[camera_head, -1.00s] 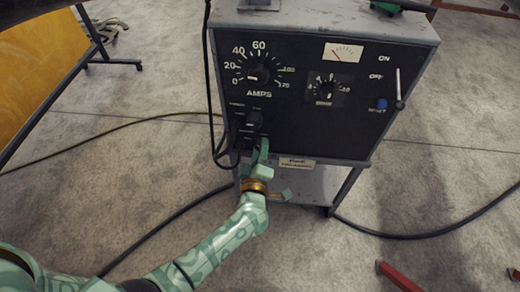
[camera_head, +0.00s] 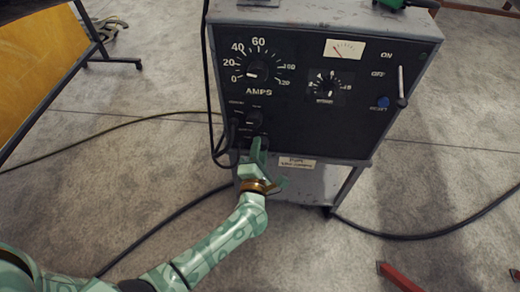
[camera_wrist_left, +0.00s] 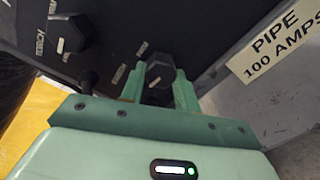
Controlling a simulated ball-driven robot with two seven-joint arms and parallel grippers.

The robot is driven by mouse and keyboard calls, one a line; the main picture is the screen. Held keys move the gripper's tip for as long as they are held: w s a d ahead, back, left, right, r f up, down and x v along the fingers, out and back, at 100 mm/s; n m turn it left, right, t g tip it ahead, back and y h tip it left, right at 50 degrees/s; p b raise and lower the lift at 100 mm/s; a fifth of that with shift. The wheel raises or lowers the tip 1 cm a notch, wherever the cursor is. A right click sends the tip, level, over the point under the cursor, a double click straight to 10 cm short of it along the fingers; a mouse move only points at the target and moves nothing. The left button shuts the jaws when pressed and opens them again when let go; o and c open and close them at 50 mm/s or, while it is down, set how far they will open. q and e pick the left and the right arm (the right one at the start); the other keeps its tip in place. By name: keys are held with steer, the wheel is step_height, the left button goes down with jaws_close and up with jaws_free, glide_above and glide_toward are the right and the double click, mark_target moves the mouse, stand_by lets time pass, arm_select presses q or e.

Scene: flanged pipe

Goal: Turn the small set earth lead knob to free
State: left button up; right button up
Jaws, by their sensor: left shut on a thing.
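A small dark knob (camera_wrist_left: 157,72) with a pale pointer mark sits low on the black front panel of the grey welding set (camera_head: 310,95). In the left wrist view, my left gripper's (camera_wrist_left: 160,78) two green fingers stand either side of this knob and are shut on it. The labels around it are too blurred to read with certainty. In the head view, my left gripper (camera_head: 257,147) reaches the panel's lower left and hides that knob. My right gripper is not in view.
A larger selector knob (camera_head: 254,118) sits just above the held one, and also shows in the left wrist view (camera_wrist_left: 70,36). The amps dial (camera_head: 257,73) is higher. A black cable (camera_head: 209,100) hangs at the panel's left edge. A label (camera_head: 297,162) is below.

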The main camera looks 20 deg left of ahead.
arm_select(q)
steer(key=shift+s+f+n, duration=0.1)
steer(key=shift+f+n, duration=0.05)
steer(key=shift+n, duration=0.45)
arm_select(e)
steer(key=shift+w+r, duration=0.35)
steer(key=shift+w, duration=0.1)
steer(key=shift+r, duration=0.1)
arm_select(q)
steer(key=o, duration=1)
steer(key=shift+c, duration=0.2)
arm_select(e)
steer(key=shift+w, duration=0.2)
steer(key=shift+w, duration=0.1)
arm_select(q)
steer(key=p+v, duration=0.4)
steer(key=v, duration=1.2)
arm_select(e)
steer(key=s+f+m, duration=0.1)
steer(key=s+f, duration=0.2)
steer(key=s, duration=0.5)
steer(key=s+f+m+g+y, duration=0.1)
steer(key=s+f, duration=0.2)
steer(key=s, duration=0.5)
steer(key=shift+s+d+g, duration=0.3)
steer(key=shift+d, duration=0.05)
